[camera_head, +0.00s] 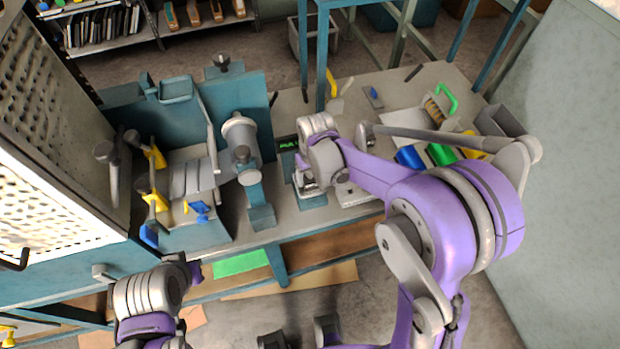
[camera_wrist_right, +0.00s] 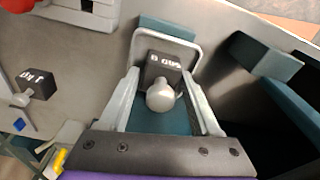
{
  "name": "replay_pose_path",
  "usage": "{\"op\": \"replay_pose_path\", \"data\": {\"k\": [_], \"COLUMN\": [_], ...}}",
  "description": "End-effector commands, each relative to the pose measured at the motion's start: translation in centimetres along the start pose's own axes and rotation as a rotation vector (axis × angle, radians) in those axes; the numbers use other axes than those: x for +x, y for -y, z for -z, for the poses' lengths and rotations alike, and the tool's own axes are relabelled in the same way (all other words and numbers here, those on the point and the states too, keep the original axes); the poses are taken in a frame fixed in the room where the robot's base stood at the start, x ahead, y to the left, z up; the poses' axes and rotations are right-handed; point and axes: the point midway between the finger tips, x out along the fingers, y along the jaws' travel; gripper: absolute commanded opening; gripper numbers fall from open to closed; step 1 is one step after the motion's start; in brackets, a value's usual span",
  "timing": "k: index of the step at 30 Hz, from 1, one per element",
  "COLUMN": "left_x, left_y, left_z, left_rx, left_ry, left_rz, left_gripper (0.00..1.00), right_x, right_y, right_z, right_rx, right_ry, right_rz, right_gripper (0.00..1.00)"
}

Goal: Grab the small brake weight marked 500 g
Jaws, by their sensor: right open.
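The small dark weight (camera_wrist_right: 163,68), with upside-down lettering that looks like 500 g and a pale round knob (camera_wrist_right: 161,95), shows in the right wrist view. It sits on a teal base (camera_wrist_right: 150,121). My right gripper (camera_wrist_right: 164,82) is open, with one finger on each side of the weight and knob. I cannot tell whether a finger touches it. In the head view my right gripper (camera_head: 308,188) is low over the bench by the teal stand, and the weight cannot be made out there. My left gripper (camera_head: 190,270) is at the bottom left, its fingers unclear.
A second dark marked block (camera_wrist_right: 37,84) stands to the left in the wrist view. A teal post (camera_head: 322,60) rises behind.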

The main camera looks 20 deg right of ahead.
Motion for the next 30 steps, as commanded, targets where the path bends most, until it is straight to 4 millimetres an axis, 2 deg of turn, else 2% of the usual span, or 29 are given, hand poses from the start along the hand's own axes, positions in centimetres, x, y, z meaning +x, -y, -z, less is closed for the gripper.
{"op": "replay_pose_path", "data": {"k": [2,12,26,30], "left_x": [-0.01,-0.01,-0.01,-0.07], "left_y": [0.0,0.0,0.0,0.0], "left_z": [0.0,0.0,0.01,0.07], "left_rx": [0.0,0.0,0.0,0.0], "left_ry": [0.0,0.0,0.0,-0.001], "left_rz": [0.0,0.0,0.0,0.0], "left_gripper": [0.0,0.0,0.0,0.0], "right_x": [-0.03,-0.05,-0.1,-0.87], "right_y": [0.0,0.0,0.01,0.01], "right_z": [0.0,0.0,0.0,0.08], "right_rx": [0.0,0.0,0.0,0.0], "right_ry": [0.0,0.0,0.0,0.0], "right_rz": [0.0,0.0,0.0,0.0], "right_gripper": [0.63,0.02,0.0,0.0]}}
